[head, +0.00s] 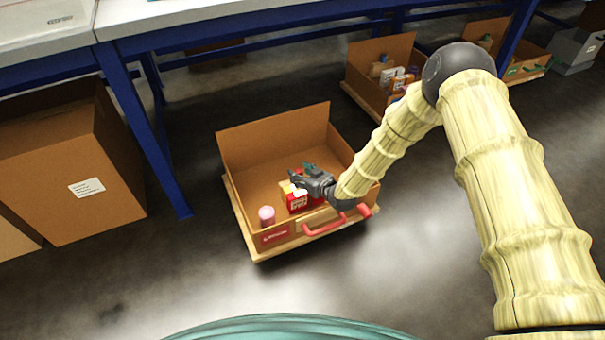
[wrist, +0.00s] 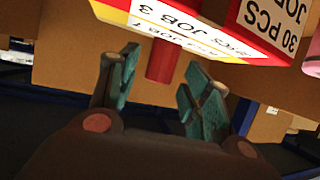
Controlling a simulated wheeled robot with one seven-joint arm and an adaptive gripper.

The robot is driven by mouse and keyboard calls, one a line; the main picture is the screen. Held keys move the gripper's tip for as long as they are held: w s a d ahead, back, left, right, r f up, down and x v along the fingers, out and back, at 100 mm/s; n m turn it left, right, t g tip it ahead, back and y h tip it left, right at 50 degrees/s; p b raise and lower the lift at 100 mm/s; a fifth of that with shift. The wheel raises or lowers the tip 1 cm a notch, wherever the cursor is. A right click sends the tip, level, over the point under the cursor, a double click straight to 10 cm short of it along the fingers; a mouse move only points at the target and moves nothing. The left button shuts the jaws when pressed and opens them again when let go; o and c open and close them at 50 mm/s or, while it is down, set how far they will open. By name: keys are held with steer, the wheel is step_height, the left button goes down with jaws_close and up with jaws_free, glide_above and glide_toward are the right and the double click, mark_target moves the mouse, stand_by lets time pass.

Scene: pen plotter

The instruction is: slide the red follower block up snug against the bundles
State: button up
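My gripper (head: 301,178) is over the inside of an open cardboard box, above a few small packs. In the wrist view my gripper (wrist: 160,82) has its two teal-padded fingers spread apart, with nothing held between them. A red post-like piece (wrist: 162,60) shows beyond the gap between the fingertips; I cannot tell if it is part of the follower block. A red and yellow pack marked JOB (wrist: 180,28) is just past the fingertips. A red pack with a white label (head: 298,202) stands below my gripper. I cannot clearly pick out the follower block.
The cardboard box (head: 239,161) has a raised back flap and red handles (head: 324,228) in front. A pink cylinder (head: 267,215) stands in its front left corner. The box's left and back floor looks bare. A blue-legged table (head: 145,135) is behind; other boxes (head: 375,48) stand farther back.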

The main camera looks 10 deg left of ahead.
steer(key=shift+d, duration=0.1)
step_height(320, 180, up, 10)
stand_by(0.8)
